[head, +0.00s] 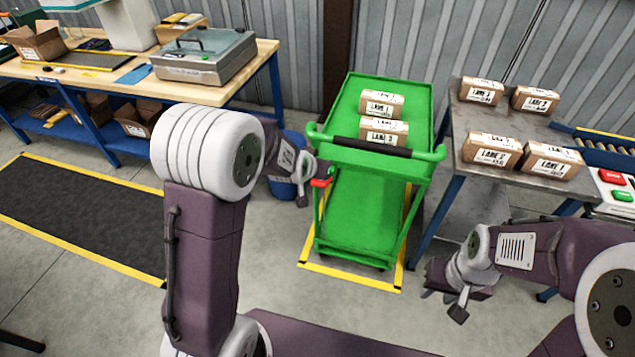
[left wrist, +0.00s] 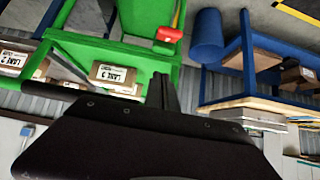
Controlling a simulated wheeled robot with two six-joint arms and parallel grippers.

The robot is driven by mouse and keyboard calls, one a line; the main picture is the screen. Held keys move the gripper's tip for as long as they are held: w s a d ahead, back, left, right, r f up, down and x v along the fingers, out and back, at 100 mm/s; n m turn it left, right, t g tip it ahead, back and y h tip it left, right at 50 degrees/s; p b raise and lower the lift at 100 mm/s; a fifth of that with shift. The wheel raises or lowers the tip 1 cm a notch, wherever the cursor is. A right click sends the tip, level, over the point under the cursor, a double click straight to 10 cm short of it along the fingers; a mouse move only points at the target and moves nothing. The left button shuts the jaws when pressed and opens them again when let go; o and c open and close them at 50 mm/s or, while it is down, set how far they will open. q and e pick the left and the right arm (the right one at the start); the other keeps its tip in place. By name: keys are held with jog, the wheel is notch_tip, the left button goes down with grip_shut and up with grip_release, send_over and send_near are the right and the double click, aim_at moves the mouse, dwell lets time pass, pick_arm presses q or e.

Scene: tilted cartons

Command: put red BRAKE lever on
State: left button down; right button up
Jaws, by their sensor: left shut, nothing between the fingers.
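The red brake lever (head: 321,183) sticks out at the left front post of the green cart (head: 348,215), below its handle. In the left wrist view, the red lever (left wrist: 168,34) is near the top centre, on the green frame. My left gripper (head: 303,200) is just left of the lever in the head view. Its fingers (left wrist: 163,90) are together and empty, pointing toward the lever with a visible gap in the wrist view. My right gripper (head: 445,295) is open and empty, low over the floor right of the cart.
Two cartons (head: 381,105) sit on the cart's upper deck. A steel table (head: 475,120) with several labelled cartons stands at right. A blue bin (head: 285,190) is behind my left gripper. A wooden workbench (head: 130,88) is at left.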

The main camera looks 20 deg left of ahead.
pick_arm(q)
jog(key=a, duration=0.1)
send_over(319, 183)
jog(key=w, duration=0.2)
notch_tip(319, 183, down, 7)
jog(key=shift+w+f, duration=0.15)
jog(key=shift+f, duration=0.05)
jog(key=shift+s+f, duration=0.85)
jog(key=shift+f, duration=0.2)
jog(key=shift+s+f+b, duration=0.3)
jog(key=shift+f, duration=0.2)
pick_arm(e)
jog(key=shift+a+f, duration=0.15)
jog(key=shift+a, duration=0.2)
